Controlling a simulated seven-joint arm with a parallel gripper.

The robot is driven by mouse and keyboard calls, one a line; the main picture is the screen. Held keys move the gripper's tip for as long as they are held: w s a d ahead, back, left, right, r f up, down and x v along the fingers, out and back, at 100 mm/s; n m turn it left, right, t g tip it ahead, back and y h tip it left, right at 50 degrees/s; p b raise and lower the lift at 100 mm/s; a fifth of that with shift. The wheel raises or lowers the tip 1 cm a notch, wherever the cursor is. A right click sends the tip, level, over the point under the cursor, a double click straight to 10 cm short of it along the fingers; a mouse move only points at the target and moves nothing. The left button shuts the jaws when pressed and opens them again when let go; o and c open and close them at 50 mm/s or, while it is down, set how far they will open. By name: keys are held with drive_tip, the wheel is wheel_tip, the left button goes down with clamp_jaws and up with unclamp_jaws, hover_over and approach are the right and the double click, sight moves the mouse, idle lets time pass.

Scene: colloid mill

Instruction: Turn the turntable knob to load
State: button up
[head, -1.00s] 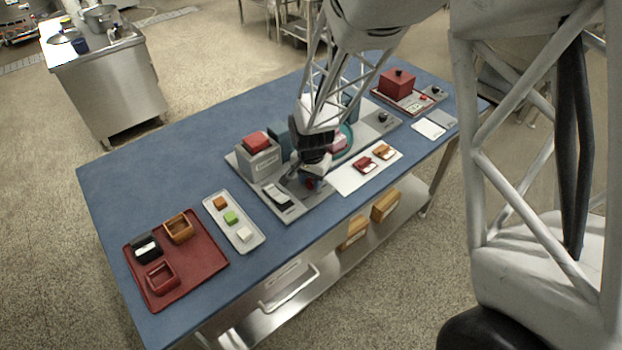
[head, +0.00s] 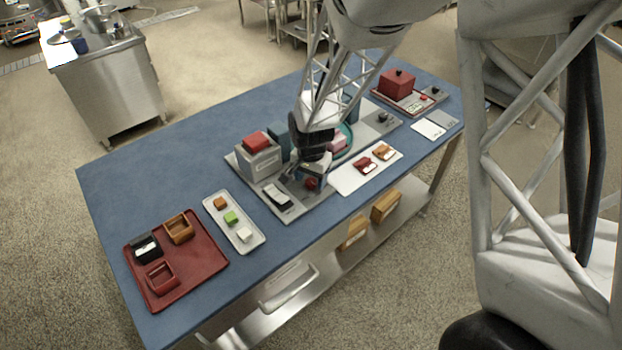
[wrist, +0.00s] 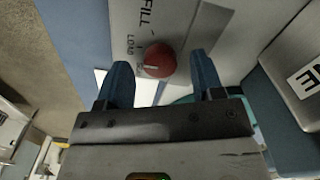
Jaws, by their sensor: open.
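The red turntable knob (head: 311,184) sits on the grey machine base, near its front edge. In the wrist view the knob (wrist: 160,60) is round, with a short pale mark on its lower part. The printed words LOAD and FILL are on the panel to its left and upper left. I cannot tell for sure which label the mark points at. My gripper (wrist: 161,63) is open, its two blue fingers left and right of the knob in the picture, with gaps on both sides. In the head view my gripper (head: 314,168) is just above and behind the knob.
A grey block with a red top (head: 257,152) and a black-and-white switch (head: 278,196) stand left of the knob. A white card (head: 345,178) with small red and orange pieces lies right. A white tray (head: 250,247) and red tray (head: 190,284) are farther left.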

sight(311, 181)
drive_tip(key=shift+r, duration=3.5)
drive_tip(key=shift+s+d+r, duration=0.1)
drive_tip(key=shift+d+r, duration=0.25)
drive_tip(key=shift+r, duration=0.05)
drive_tip(key=s+d+r+n, duration=0.1)
drive_tip(key=s+d+r, duration=0.3)
drive_tip(key=d+r, duration=0.4)
drive_tip(key=s+d+r+n+t, duration=0.1)
drive_tip(key=s+d+r, duration=0.5)
drive_tip(key=s, duration=0.5)
drive_tip(key=s+d+r+n+t, duration=0.1)
drive_tip(key=s+d+r+n, duration=0.1)
drive_tip(key=s+d+r, duration=0.4)
drive_tip(key=s+d, duration=0.3)
drive_tip(key=s, duration=0.2)
drive_tip(key=shift+s+d+r+t, duration=0.15)
drive_tip(key=shift+s+r+t, duration=0.05)
drive_tip(key=shift+s+t, duration=0.1)
